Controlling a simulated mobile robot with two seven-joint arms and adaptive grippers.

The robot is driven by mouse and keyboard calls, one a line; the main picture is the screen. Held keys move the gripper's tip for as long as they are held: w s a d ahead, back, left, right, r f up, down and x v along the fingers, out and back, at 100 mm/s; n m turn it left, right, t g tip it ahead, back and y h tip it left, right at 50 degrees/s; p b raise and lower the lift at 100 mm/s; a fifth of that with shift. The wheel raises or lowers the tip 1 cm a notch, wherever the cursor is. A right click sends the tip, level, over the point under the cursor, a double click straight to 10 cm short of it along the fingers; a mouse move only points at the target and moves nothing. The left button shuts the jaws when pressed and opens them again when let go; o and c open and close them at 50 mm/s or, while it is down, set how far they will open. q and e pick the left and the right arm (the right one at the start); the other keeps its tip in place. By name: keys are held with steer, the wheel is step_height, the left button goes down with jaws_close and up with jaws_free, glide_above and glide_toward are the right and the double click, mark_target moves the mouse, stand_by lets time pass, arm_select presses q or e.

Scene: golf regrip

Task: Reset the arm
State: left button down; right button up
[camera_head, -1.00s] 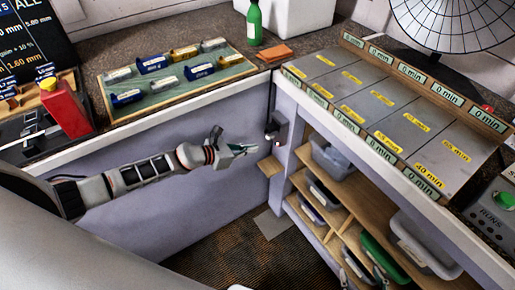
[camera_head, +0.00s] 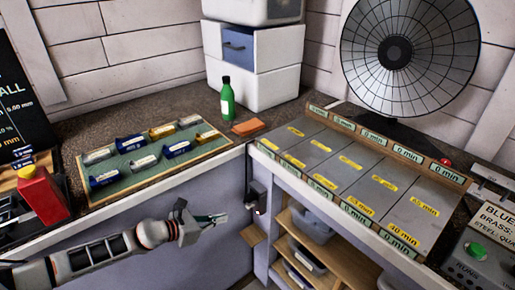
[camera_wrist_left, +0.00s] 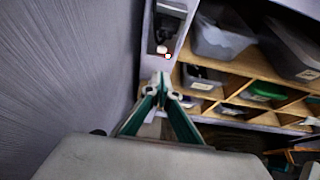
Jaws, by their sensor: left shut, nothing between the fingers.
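My left gripper (camera_head: 219,218) is in front of the purple-grey bench panel, below the worktop edge and clear of the objects on top. It is shut and empty. In the left wrist view its two green-edged fingers (camera_wrist_left: 161,84) meet at the tips, with nothing between them. My left arm comes in from the lower left of the head view. My right gripper is in neither current view.
A tray (camera_head: 137,196) of several small rolls, a red bottle (camera_head: 44,194), a green bottle (camera_head: 227,99) and an orange block (camera_head: 247,127) sit on the bench. Grey timed panels (camera_head: 352,181) cover the right side. Wooden shelves (camera_wrist_left: 240,70) with bins stand below.

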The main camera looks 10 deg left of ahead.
arm_select(q)
steer(key=s+d+f+n+t, duration=0.1)
steer(key=s+d+n+t, duration=0.2)
steer(key=s+d+n, duration=1.1)
steer(key=s+a+f+n+g+y, duration=0.1)
steer(key=s+a+f+n+y, duration=0.1)
steer(key=n, duration=1)
steer(key=s+a+f+n+g+y, duration=0.1)
steer(key=s+a+f+n+y, duration=0.2)
steer(key=s+a+n, duration=0.3)
steer(key=s+f+n, duration=0.1)
steer(key=s+n, duration=0.2)
steer(key=n, duration=0.4)
steer(key=shift+s+f+g, duration=0.25)
steer(key=shift+s+g, duration=0.05)
steer(key=shift+a, duration=0.1)
